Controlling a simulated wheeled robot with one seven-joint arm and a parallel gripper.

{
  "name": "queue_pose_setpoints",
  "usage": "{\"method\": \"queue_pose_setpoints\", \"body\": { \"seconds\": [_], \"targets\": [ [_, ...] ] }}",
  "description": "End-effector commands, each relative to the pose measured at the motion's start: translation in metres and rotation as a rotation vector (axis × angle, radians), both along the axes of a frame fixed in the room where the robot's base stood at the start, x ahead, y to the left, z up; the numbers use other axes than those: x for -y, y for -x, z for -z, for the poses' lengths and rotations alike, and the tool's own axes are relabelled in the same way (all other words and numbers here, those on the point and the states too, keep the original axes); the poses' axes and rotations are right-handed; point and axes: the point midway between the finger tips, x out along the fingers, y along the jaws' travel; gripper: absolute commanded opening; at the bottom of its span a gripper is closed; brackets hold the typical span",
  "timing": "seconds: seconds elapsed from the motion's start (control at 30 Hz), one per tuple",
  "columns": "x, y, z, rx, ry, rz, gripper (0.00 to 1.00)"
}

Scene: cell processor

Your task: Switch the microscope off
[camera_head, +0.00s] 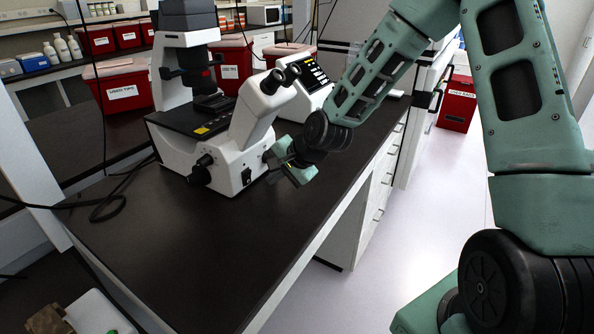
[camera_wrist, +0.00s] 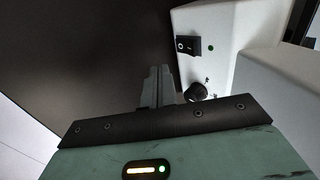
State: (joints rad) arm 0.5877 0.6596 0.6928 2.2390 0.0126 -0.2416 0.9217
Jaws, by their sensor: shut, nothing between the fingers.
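The white microscope (camera_head: 228,150) stands on the dark bench, with binocular eyepieces at upper right. A black rocker switch (camera_head: 246,177) sits low on its front face. In the wrist view the switch (camera_wrist: 187,45) shows white marks, and a small green light (camera_wrist: 211,48) is to its right. A black knob (camera_wrist: 198,92) is on the same face, close to my fingers. My gripper (camera_wrist: 160,75) is shut and empty, its fingers pointing past the knob, left of and below the switch in that picture. In the head view my gripper is beside the microscope's right side, its fingertips hidden.
The dark bench top (camera_head: 200,250) is clear in front of the microscope. A white device with a black keypad (camera_head: 312,80) stands behind my arm. Red bins (camera_head: 122,86) and a black cable (camera_head: 105,205) are at the left. The bench's right edge drops to white drawers (camera_head: 372,195).

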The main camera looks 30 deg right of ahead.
Motion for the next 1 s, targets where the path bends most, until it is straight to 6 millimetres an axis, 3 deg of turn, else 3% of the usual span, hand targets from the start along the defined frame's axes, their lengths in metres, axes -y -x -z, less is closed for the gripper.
{"method": "queue_pose_setpoints", "body": {
  "seconds": [0.5,1.0],
  "targets": [
    [0.025,0.044,-0.039,0.001,0.0,0.002,0.0],
    [0.027,0.05,-0.042,0.0,0.001,-0.001,0.0]
  ]
}}
